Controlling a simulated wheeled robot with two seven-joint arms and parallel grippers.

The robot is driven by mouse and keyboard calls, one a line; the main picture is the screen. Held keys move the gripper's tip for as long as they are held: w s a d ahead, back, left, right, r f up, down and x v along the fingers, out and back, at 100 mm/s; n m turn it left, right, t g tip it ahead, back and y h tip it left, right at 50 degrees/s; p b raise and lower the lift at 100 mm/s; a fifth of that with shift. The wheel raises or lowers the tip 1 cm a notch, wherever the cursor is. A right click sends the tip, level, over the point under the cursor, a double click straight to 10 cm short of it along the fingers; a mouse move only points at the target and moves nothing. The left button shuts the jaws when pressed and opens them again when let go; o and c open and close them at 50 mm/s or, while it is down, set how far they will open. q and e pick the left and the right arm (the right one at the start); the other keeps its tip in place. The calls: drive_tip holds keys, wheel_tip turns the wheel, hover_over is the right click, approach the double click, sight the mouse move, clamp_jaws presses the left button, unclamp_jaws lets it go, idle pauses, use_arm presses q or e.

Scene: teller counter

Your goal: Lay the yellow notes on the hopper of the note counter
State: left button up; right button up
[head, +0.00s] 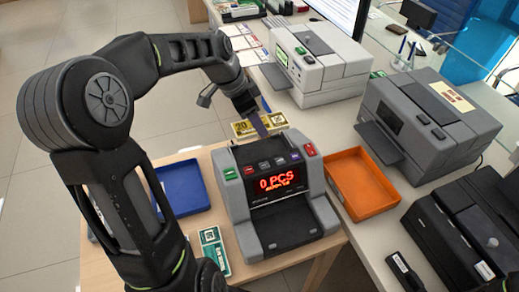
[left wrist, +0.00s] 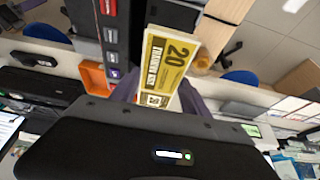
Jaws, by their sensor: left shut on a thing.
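The yellow notes (head: 244,128), marked 20, are held behind the top of the note counter. They also show in the left wrist view (left wrist: 165,62). My left gripper (head: 258,123) is shut on them, with a finger across their face. The note counter (head: 230,201) is grey and black, with a red display reading 0 PCS. Its hopper at the top back is hard to make out from here. In the left wrist view the counter's button panel (left wrist: 111,40) lies just left of the notes. I cannot tell whether the notes touch the counter. My right gripper is not in view.
A blue tray (head: 184,188) is left of the counter and an orange tray (head: 362,184) is right of it. Green notes (head: 213,247) lie at the front left. Grey machines (head: 430,122) and a white one (head: 318,62) stand to the right and behind.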

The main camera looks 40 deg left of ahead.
use_arm(q)
drive_tip(key=p, duration=0.1)
hover_over(261, 153)
drive_tip(key=s, duration=0.1)
drive_tip(key=shift+a+f, duration=0.25)
drive_tip(key=shift+f, duration=1.3)
drive_tip(key=shift+a+f, duration=0.2)
drive_tip(key=shift+f, duration=1.35)
drive_tip(key=shift+f, duration=0.1)
wheel_tip(261, 153, down, 3)
drive_tip(key=shift+r+p, duration=0.1)
drive_tip(key=shift+p, duration=0.25)
drive_tip(key=shift+f, duration=0.35)
drive_tip(key=shift+f, duration=0.2)
drive_tip(key=o, duration=1.4)
